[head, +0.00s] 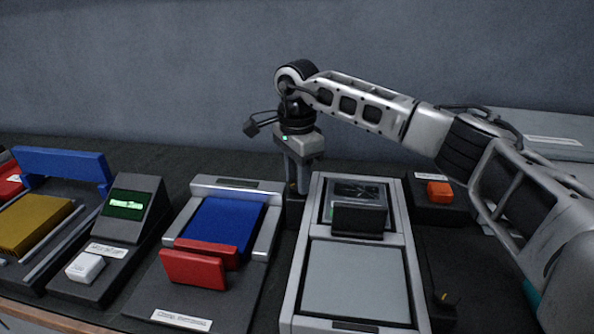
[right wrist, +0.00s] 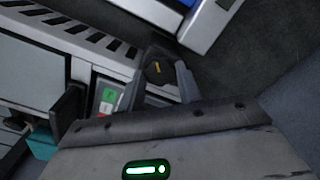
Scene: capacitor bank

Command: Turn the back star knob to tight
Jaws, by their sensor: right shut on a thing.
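The back star knob (right wrist: 158,70) is black with a yellow pointer mark. In the right wrist view it sits between the two fingers of my right gripper (right wrist: 160,82), which is shut on it. In the head view my right gripper (head: 297,188) points down at the back left corner of the grey-framed unit (head: 291,290), and its fingers mostly hide the knob. Another dark knob with a yellow mark (head: 441,297) stands at the front right of that unit. My left gripper is not in view.
A black box (head: 358,219) stands upright on the unit's back part. To the left are a clamp stand with red jaws (head: 193,269) and a blue block (head: 224,222), and a sloped green display (head: 125,205). An orange button box (head: 439,191) is at the right.

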